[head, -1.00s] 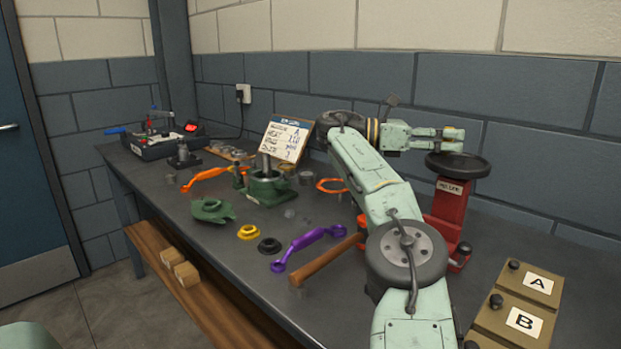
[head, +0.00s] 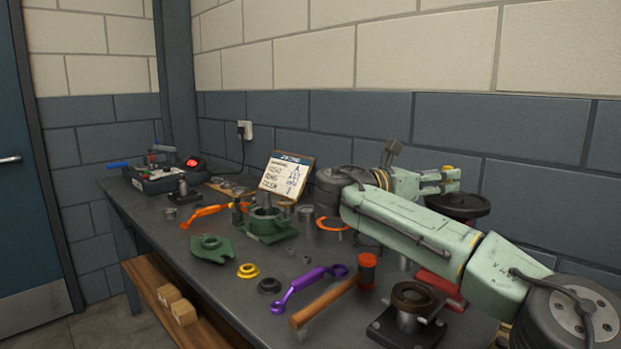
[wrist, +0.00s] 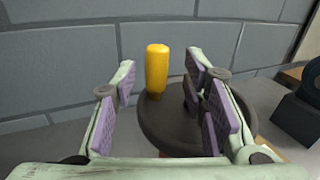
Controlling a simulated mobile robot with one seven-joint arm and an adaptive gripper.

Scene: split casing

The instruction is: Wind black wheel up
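The black wheel (head: 457,205) lies flat at the right rear of the bench, partly behind my arm. A red body (head: 440,284) shows below it, mostly hidden. In the wrist view the wheel (wrist: 165,128) carries an upright yellow knob (wrist: 157,70) near its far left rim. My gripper (wrist: 160,88) is open, with one purple-padded finger on each side. The knob stands between and slightly beyond the fingertips, nearer the left one, with no contact visible. The right finger hides part of the wheel. In the head view my gripper (head: 443,180) is just above the wheel.
The block wall (wrist: 60,65) is close behind the wheel. A dark fixture (wrist: 300,108) stands to its right. In the head view, a ring-topped black stand (head: 410,305), a hammer (head: 335,295) and a purple wrench (head: 308,285) lie in front of my arm.

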